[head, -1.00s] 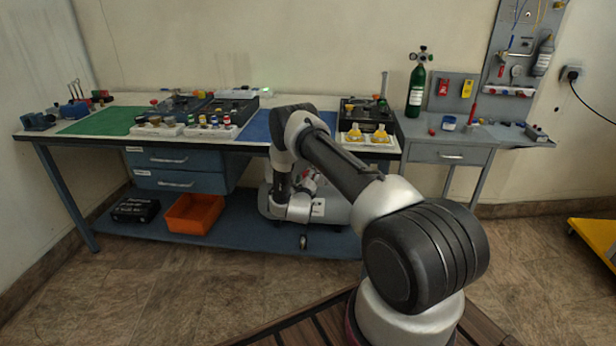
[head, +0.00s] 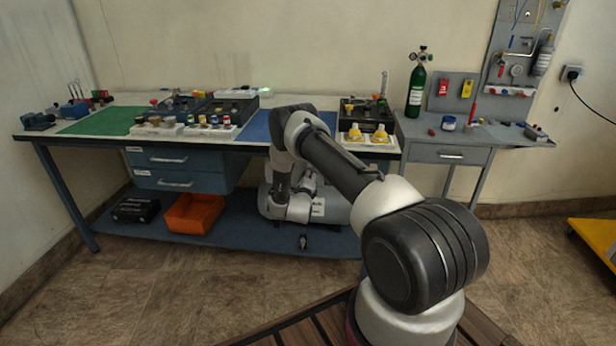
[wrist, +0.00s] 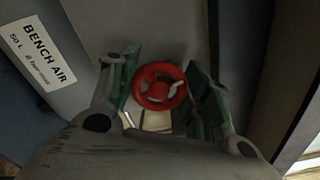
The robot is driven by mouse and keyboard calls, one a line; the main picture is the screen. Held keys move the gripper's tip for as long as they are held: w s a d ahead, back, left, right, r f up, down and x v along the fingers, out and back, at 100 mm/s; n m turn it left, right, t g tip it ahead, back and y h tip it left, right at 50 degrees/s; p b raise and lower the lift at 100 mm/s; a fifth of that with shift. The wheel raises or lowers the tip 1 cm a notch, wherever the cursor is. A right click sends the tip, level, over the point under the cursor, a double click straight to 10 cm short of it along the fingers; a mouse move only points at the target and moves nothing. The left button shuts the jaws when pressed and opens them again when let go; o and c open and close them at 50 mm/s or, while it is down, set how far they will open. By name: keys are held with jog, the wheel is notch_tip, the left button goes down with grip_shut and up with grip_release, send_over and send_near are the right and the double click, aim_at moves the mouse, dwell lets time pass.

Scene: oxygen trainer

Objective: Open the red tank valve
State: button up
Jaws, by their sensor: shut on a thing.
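The red valve handwheel (wrist: 160,86) shows in the wrist view, a round wheel with spokes. My gripper (wrist: 163,88) has one green-padded finger on each side of it and is shut on it. A pale stem or fitting (wrist: 157,121) shows below the wheel. In the head view a grey tank (head: 336,211) lies on the low blue shelf under the bench, partly behind my arm. The red wheel cannot be made out in the head view.
A white label reading BENCH AIR (wrist: 37,47) is on the blue-grey surface left of my gripper. An orange bin (head: 194,213) and a black case (head: 136,210) sit on the shelf (head: 235,234). Drawers (head: 172,171) hang above. A dark panel (wrist: 240,45) stands close at right.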

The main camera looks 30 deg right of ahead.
jog(key=n, duration=0.4)
jog(key=shift+a+f+n, duration=0.1)
jog(key=shift+n, duration=0.2)
jog(key=n, duration=0.3)
jog(key=shift+n, duration=0.3)
jog(key=n, duration=0.4)
jog(key=shift+f+n, duration=0.2)
jog(key=shift+n, duration=0.1)
jog(key=n, duration=0.9)
jog(key=shift+s+f, duration=0.1)
jog(key=shift+f, duration=0.05)
jog(key=n, duration=0.3)
jog(key=shift+d+n, duration=0.25)
jog(key=shift+n, duration=0.05)
jog(key=n, duration=0.3)
jog(key=shift+s+n, duration=0.1)
jog(key=shift+n, duration=0.2)
jog(key=shift+d+n, duration=0.1)
jog(key=shift+n, duration=1.8)
